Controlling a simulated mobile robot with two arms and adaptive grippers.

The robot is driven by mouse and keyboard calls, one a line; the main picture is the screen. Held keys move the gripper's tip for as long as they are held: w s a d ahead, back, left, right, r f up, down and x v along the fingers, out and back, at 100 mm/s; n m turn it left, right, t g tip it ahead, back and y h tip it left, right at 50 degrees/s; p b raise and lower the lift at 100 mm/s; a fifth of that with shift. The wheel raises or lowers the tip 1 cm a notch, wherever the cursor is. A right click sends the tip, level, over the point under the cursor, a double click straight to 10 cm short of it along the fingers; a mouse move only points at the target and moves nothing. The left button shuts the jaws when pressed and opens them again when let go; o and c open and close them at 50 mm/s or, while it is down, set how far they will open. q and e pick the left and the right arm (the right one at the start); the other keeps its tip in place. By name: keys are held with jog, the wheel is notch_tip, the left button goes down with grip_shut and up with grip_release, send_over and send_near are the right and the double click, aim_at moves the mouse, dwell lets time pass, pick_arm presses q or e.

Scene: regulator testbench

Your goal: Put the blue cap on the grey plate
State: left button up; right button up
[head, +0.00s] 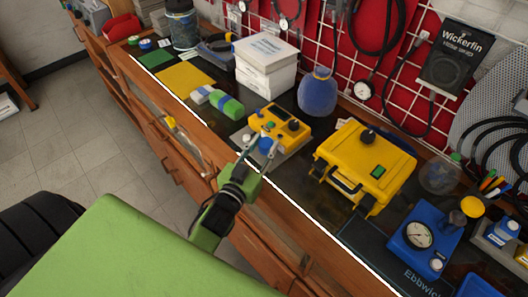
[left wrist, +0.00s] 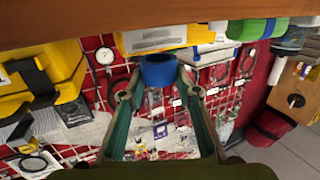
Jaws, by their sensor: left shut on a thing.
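The blue cap (head: 266,145) is held at the tip of my left gripper (head: 260,151), in front of the yellow device. In the left wrist view the cap (left wrist: 158,71) sits between the fingertips of the left gripper (left wrist: 157,80), which is shut on it. A grey plate (head: 240,137) shows on the bench at the front left edge of the yellow device; the device and gripper hide part of it. The cap appears close to the plate's front edge; I cannot tell its height above it. My right gripper is not in view.
The yellow device (head: 281,126) with knobs stands just behind the cap. A yellow case (head: 363,166) is to its right, a blue vase (head: 317,94) behind. The white-lined bench edge (head: 310,220) runs below.

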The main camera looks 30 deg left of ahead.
aim_at(264, 160)
pick_arm(q)
jog(key=f, duration=0.3)
jog(key=shift+w+f, duration=0.2)
jog(key=shift+f, duration=0.15)
jog(key=o, duration=0.8)
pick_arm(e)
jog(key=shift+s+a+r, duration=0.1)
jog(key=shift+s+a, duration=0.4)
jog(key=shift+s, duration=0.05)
pick_arm(q)
jog(key=shift+s, duration=0.3)
jog(key=shift+s+d+r+b, duration=0.15)
jog(key=shift+s+b, duration=0.15)
jog(key=shift+s, duration=1.6)
jog(key=shift+s+r+b, duration=0.1)
jog(key=shift+s+b, duration=0.15)
jog(key=shift+s, duration=1.7)
jog(key=shift+s+d+r+b, duration=0.15)
jog(key=shift+s+b, duration=0.15)
jog(key=shift+s, duration=1.6)
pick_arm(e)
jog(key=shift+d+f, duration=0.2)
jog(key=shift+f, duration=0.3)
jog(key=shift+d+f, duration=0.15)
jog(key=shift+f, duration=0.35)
